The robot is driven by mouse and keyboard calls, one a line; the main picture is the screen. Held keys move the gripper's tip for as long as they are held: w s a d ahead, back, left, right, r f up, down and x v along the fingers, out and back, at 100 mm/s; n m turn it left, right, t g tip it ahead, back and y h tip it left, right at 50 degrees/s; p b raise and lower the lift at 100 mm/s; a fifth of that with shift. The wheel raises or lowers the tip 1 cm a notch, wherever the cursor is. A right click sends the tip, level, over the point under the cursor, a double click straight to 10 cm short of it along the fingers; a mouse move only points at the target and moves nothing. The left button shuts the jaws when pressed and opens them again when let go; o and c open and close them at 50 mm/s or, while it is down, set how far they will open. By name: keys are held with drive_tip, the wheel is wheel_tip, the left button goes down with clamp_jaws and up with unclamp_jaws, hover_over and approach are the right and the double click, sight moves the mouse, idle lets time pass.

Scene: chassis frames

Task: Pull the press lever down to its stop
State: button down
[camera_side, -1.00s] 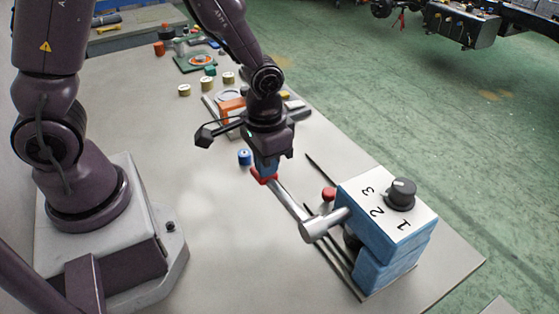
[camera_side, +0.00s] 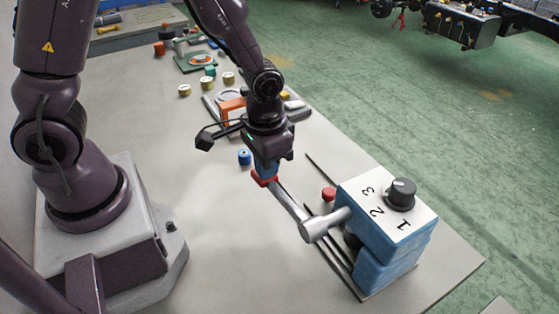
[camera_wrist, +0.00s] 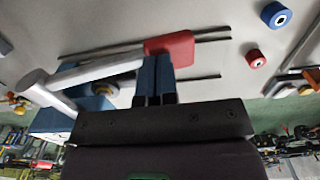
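The press is a blue block (camera_side: 385,262) with a white top plate, marked 1 2 3 and carrying a black knob. From its left side comes a grey cylindrical hub, and the grey lever (camera_side: 289,200) runs from it up-left in the picture to a red grip (camera_side: 263,181). The red grip also shows in the wrist view (camera_wrist: 180,46), at the end of the grey bar. My gripper (camera_side: 266,172) points down at the red grip. Its blue fingers (camera_wrist: 157,58) are close together, with their tips against the grip, not visibly around it. The exact contact is partly hidden.
A blue cylinder (camera_side: 245,157) stands left of the lever and a red one (camera_side: 328,194) near the press. Dark rods lie on the table beside the lever. A tray with an orange block (camera_side: 231,107) is behind my gripper.

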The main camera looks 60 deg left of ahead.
wheel_tip(320, 180, up, 15)
drive_tip(key=shift+r, duration=0.2)
idle(2.0)
drive_tip(key=s+a+r+t, duration=0.4)
drive_tip(key=s+r+t, duration=0.1)
drive_tip(key=s, duration=0.4)
drive_tip(key=shift+s+r+t, duration=0.2)
drive_tip(key=shift+r+t, duration=0.1)
drive_tip(key=shift+r, duration=0.6)
drive_tip(key=shift+a, duration=0.1)
